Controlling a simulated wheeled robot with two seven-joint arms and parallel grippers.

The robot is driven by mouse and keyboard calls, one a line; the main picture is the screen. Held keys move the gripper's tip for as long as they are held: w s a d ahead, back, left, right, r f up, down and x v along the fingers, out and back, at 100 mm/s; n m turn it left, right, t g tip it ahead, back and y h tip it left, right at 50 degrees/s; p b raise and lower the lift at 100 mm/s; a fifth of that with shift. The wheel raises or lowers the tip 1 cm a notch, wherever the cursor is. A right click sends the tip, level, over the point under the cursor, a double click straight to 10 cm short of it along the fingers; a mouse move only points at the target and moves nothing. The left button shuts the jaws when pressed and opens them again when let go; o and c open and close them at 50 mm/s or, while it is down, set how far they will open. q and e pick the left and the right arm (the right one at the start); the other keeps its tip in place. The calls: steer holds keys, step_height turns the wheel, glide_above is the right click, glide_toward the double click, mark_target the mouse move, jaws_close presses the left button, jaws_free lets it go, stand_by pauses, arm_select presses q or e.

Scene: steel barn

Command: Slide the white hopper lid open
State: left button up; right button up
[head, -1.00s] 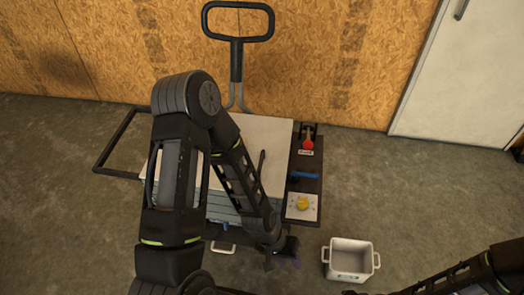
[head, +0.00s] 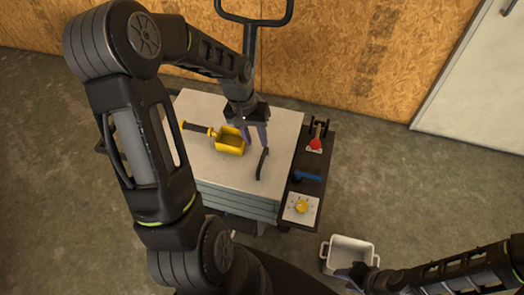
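The white hopper lid (head: 282,125) is the flat white top of the machine. A dark bar handle (head: 262,164) stands on it near its right edge. My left gripper (head: 257,144) is over the lid, pointing down, just behind the handle. Its two purplish fingers are apart with nothing seen between them, and I see no contact with the handle. My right gripper (head: 350,276) is low at the right, overlapping the white bin in the picture. Its fingers are too dark and small to read.
A yellow scoop (head: 230,146) with a dark handle lies on the lid, close left of my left gripper. A side panel carries a red-knobbed lever (head: 316,143), a blue lever (head: 308,177) and a yellow dial (head: 301,207). A white bin (head: 362,246) stands on the floor.

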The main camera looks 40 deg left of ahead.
mark_target(262, 158)
arm_select(q)
steer(key=f, duration=0.2)
steer(key=d+f, duration=0.1)
steer(key=f, duration=0.4)
steer(key=shift+w+d+f+p, duration=0.25)
steer(key=shift+f+p, duration=0.05)
steer(key=shift+f, duration=0.05)
steer(key=shift+c, duration=0.4)
jaws_close()
stand_by(0.7)
